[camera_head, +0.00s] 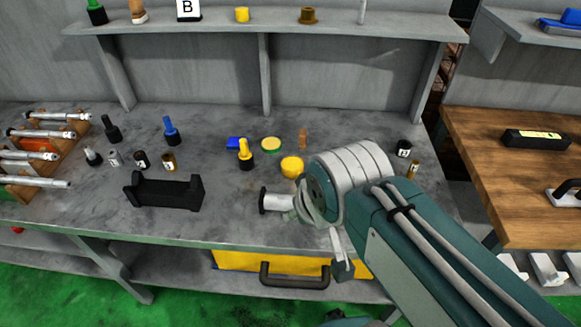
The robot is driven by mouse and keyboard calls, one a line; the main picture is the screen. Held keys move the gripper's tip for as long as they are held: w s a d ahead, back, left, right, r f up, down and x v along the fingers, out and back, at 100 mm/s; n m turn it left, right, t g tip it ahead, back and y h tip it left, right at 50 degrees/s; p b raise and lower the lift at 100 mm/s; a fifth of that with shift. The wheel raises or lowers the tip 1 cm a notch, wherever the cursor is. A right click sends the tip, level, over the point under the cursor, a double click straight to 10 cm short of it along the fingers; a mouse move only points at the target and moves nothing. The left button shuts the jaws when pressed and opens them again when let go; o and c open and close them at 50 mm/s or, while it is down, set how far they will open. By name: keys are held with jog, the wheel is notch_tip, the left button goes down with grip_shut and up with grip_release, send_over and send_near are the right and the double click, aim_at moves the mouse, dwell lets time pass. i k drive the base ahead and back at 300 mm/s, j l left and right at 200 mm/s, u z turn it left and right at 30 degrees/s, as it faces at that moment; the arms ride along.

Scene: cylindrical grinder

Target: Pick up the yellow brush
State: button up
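The yellow brush (245,152) stands upright on the grey workbench (225,215), near the middle, with a yellow handle and a dark lower part. My arm reaches in from the lower right, and its thick grey end section lies over the bench to the right of the brush. My gripper (325,235) is mostly hidden by that section. Only small metal parts show below it, apart from the brush, and I cannot tell whether the fingers are open or shut. Nothing visible touches the brush.
A blue brush (171,130) and a black holder (164,191) stand to the left. A shelf (200,28) runs above. The bench in front of the brush is clear.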

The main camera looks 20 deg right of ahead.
aim_at(245, 154)
jog(key=i+j+z, duration=0.3)
jog(key=j+z, duration=0.15)
jog(key=j, duration=0.2)
jog(key=i+j+z, duration=0.2)
jog(key=j, duration=0.15)
jog(key=j+z, duration=0.25)
jog(key=k+j, duration=0.05)
jog(key=j, duration=0.05)
